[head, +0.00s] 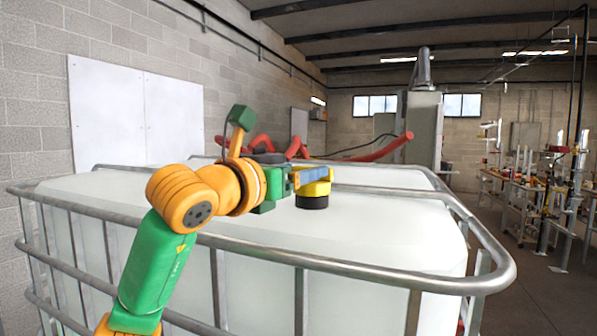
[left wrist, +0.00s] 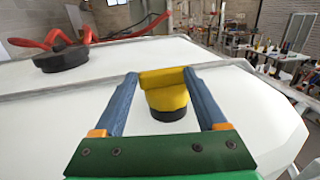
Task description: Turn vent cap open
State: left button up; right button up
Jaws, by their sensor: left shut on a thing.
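The yellow vent cap (head: 314,188) stands upright on a black base (head: 312,202) on top of the white caged tank (head: 390,230). My left gripper (head: 318,174) reaches it from the left, its blue fingers about level with the cap's upper part. In the left wrist view the cap (left wrist: 166,92) has a raised yellow bar across its top. The left gripper (left wrist: 162,76) is shut on this bar, one blue finger at each end. The cap's far side is hidden. My right gripper is not in view.
A grey metal rail (head: 380,279) runs around the tank's top edge. A black lid (left wrist: 60,58) and a red hose (head: 382,149) lie behind the cap. Workbenches with many items (head: 535,180) stand at the right. The tank top right of the cap is clear.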

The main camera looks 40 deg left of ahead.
pick_arm(q)
jog(key=shift+w+d+f, duration=0.1)
jog(key=shift+d+n+y, duration=0.15)
jog(key=shift+n+y, duration=0.25)
jog(key=shift+y, duration=0.4)
jog(key=shift+s+n+g+y, duration=0.3)
jog(key=shift+n+y, duration=0.4)
jog(key=shift+y, duration=0.2)
jog(key=shift+c, duration=0.3)
jog(key=shift+r, duration=0.2)
jog(key=o, duration=1.2)
jog(key=shift+o, duration=0.8)
jog(key=shift+a, duration=0.2)
